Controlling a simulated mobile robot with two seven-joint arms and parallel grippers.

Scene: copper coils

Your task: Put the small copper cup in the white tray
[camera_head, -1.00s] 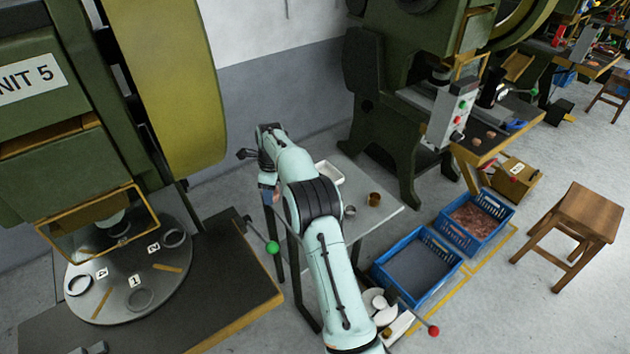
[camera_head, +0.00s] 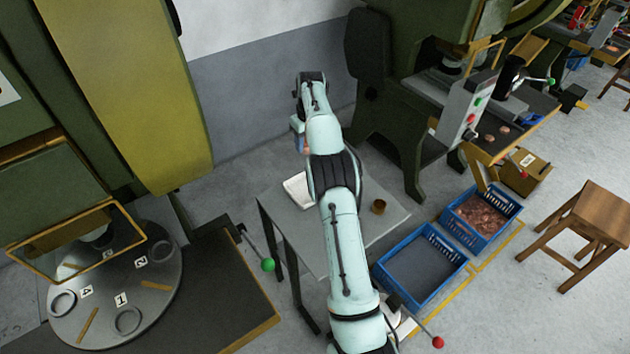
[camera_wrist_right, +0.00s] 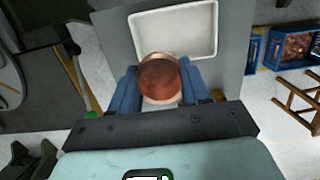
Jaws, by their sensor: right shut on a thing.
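The small copper cup (camera_wrist_right: 160,78) is between the blue fingers of my right gripper (camera_wrist_right: 158,92) in the right wrist view; the fingers are shut on it. In the head view my right gripper (camera_head: 299,136) is seen above the far left part of the grey table, with the cup mostly hidden. The white tray (camera_head: 294,189) lies on that table, partly covered by my right arm. In the right wrist view the tray (camera_wrist_right: 209,28) is just beyond the cup and looks empty in its visible part. My left gripper is not in view.
A brass-coloured cup (camera_head: 379,207) stands on the grey table (camera_head: 393,219), right of my arm. Blue crates (camera_head: 428,288) stand on the floor to the right. A green press (camera_head: 400,120) stands behind the table. A lever with a green knob (camera_head: 267,265) is at the left.

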